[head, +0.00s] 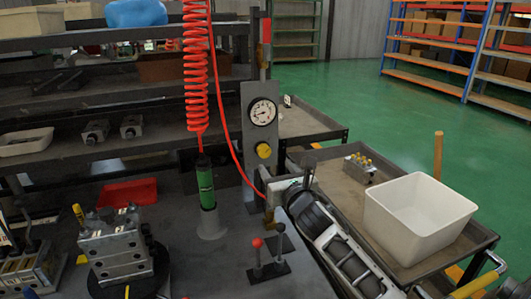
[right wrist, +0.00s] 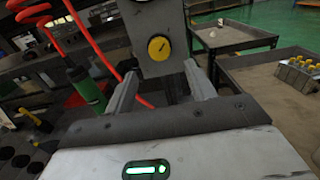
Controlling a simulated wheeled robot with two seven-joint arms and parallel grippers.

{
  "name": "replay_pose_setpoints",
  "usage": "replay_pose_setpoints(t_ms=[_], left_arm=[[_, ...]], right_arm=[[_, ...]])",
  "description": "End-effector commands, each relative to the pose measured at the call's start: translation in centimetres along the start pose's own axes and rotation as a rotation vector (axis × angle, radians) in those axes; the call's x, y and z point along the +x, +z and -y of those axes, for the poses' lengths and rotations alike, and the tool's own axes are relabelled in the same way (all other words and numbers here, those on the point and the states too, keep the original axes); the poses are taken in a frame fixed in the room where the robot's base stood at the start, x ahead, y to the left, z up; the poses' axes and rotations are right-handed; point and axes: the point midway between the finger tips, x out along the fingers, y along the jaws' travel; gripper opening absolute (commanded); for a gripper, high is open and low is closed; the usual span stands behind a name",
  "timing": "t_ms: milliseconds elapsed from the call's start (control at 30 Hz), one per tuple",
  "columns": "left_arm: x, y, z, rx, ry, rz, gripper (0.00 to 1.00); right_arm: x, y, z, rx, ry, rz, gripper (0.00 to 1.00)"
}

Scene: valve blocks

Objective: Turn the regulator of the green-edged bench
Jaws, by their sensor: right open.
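The regulator's round yellow knob (head: 264,150) sits on an upright grey panel, below a white-faced pressure gauge (head: 263,111). In the right wrist view the yellow knob (right wrist: 159,48) faces me, beyond the fingertips and roughly centred between them. My right gripper (head: 267,184) is open and empty, just below and in front of the knob in the head view. Its two grey fingers also show in the right wrist view (right wrist: 162,85), apart from the knob. The dark bench top (head: 218,262) carries the panel; I cannot make out a green edge. My left gripper is not in view.
A red coiled hose (head: 196,70) hangs with a green tool (head: 205,185) left of the panel. A small stand with a red-knobbed lever (head: 258,258) is in front. A valve block (head: 115,245) stands left. A cart with a white bin (head: 418,215) is at right.

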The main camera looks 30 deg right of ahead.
Motion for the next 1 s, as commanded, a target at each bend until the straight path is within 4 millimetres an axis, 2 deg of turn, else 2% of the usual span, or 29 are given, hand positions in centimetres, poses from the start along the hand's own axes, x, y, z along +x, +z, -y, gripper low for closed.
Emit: replay_pose_setpoints(t_ms=[33, 200, 400, 600, 867, 1000], left_arm=[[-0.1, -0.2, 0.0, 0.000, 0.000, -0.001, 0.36], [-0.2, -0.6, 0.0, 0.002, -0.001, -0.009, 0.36], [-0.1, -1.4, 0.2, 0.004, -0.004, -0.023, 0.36], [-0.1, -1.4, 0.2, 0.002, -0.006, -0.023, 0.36], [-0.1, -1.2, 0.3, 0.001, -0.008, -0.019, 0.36], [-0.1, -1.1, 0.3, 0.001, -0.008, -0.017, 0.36]], right_arm=[[1.3, 0.2, -0.1, 0.006, -0.001, 0.001, 0.55], [4.8, 0.1, -0.1, 0.006, 0.000, 0.001, 0.55], [7.4, 0.1, -0.1, 0.004, 0.000, -0.001, 0.55], [8.4, 0.0, -0.1, 0.003, 0.001, 0.000, 0.55], [8.4, 0.0, -0.1, 0.002, 0.001, 0.000, 0.55], [8.4, 0.0, -0.1, 0.002, 0.001, 0.000, 0.16]])
